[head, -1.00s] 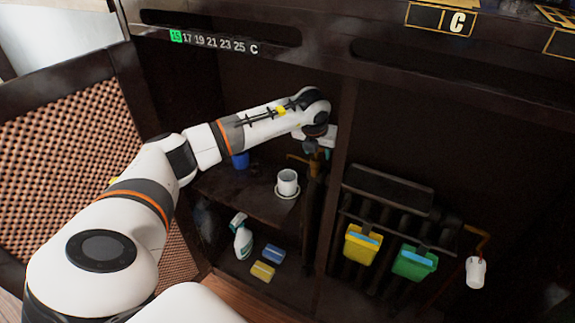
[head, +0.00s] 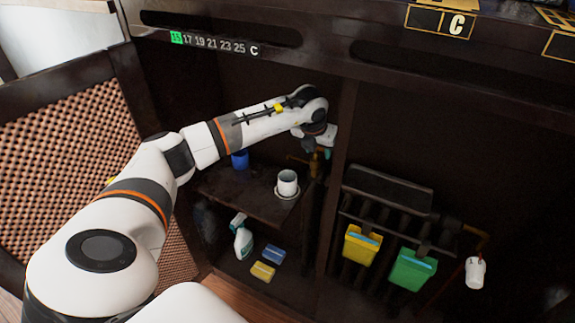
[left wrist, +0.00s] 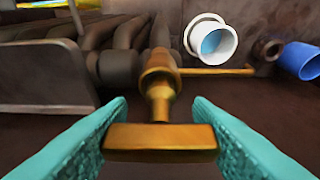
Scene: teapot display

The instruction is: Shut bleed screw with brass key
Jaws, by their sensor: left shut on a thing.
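The brass key (left wrist: 160,143) has a wide flat handle and a short stem, seen in the left wrist view. Its handle lies crosswise between the teal fingertips of my left gripper (left wrist: 160,150), which is shut on it. The stem meets a brass fitting (left wrist: 158,72), where the bleed screw appears to be; the screw itself is hidden. In the head view, my left gripper (head: 322,152) is small and partly hidden by its own wrist, next to brass pipework (head: 315,168) beside the cabinet's upright divider. My right gripper is not in view.
A white cup (head: 287,180) and a blue cup (head: 240,159) stand on the shelf (head: 230,190) close to my left arm. Below are a spray bottle (head: 242,240) and sponges (head: 262,271). Dark radiator pipes with yellow (head: 362,245) and green (head: 413,268) containers are right of the divider.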

